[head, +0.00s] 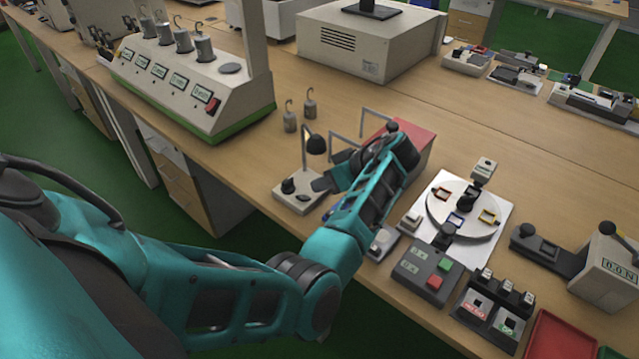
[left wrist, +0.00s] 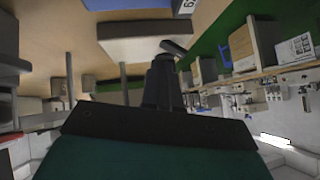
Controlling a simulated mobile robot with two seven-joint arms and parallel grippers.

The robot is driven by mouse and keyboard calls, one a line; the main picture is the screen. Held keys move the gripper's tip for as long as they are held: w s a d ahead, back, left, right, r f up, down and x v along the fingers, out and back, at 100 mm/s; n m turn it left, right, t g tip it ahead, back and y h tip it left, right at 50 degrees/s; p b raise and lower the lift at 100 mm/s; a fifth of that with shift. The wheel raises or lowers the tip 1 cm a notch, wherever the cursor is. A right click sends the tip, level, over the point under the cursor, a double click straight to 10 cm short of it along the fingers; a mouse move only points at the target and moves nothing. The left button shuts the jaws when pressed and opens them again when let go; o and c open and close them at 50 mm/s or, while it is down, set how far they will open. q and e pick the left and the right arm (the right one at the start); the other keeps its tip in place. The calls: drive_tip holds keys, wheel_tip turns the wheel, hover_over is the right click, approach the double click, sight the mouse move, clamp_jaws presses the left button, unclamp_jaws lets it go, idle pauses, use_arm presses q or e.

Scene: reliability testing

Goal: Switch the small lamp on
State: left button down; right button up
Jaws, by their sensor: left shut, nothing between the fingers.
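The small lamp has a dark shade (head: 316,144) on a thin bent post. The post rises from a light base (head: 299,199) with a dark round knob (head: 288,186) on it, near the table's front edge. In the left wrist view the dark gripper fingers (left wrist: 163,80) stand mid-picture. My right gripper is not in view.
My left forearm covers part of a red-topped box (head: 418,132) with grey handles. Two hooked weights (head: 300,115) stand behind the lamp. A white console (head: 190,85) is at left. A turntable panel (head: 465,205) and a button box (head: 428,270) lie right of my arm.

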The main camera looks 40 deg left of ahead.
use_arm(q)
drive_tip(key=v, duration=1.1)
drive_tip(key=shift+d+r, duration=0.2)
drive_tip(key=shift+d, duration=0.05)
